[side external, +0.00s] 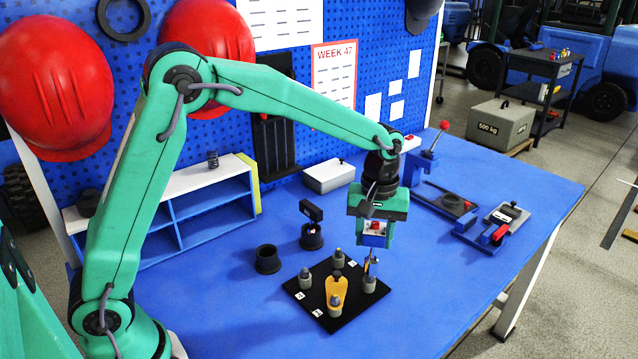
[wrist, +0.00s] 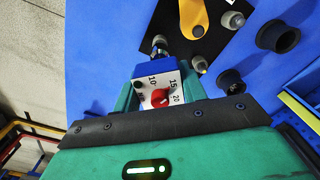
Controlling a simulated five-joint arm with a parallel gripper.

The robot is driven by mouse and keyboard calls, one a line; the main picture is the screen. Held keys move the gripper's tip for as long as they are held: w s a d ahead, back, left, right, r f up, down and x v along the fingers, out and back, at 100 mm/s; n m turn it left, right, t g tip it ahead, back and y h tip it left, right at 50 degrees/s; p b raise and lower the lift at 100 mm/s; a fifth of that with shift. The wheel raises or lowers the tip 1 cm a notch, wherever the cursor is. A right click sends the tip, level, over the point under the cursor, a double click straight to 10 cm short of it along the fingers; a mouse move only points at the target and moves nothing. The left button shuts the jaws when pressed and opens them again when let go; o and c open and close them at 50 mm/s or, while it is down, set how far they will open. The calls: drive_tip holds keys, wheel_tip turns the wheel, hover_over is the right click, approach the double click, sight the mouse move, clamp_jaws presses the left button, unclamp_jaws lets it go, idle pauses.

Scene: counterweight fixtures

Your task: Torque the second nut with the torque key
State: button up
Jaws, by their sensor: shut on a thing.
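My gripper (side external: 374,238) is shut on the torque key (side external: 372,227), a blue block with a white dial face and red knob. In the wrist view the dial (wrist: 160,92) reads 10, 15 and 20, and the key sits between the green fingers. The key's thin shaft points down, just above or at the right-hand nut (side external: 369,284) on the black plate (side external: 312,305); contact cannot be told. Other grey nuts stand at the left (side external: 305,279), back (side external: 338,257) and front (side external: 335,302). An orange piece (side external: 337,288) lies across the plate's middle.
A black cup (side external: 267,261) and another holder with a black-headed tool (side external: 311,212) stand behind the plate. A white box (side external: 329,176) and shelf (side external: 210,205) are at the back. Clamp fixtures (side external: 490,229) stand to the right. The blue table's front right is clear.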

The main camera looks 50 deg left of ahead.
sight(376, 223)
drive_tip(key=shift+r, duration=0.85)
drive_tip(key=shift+r, duration=1.5)
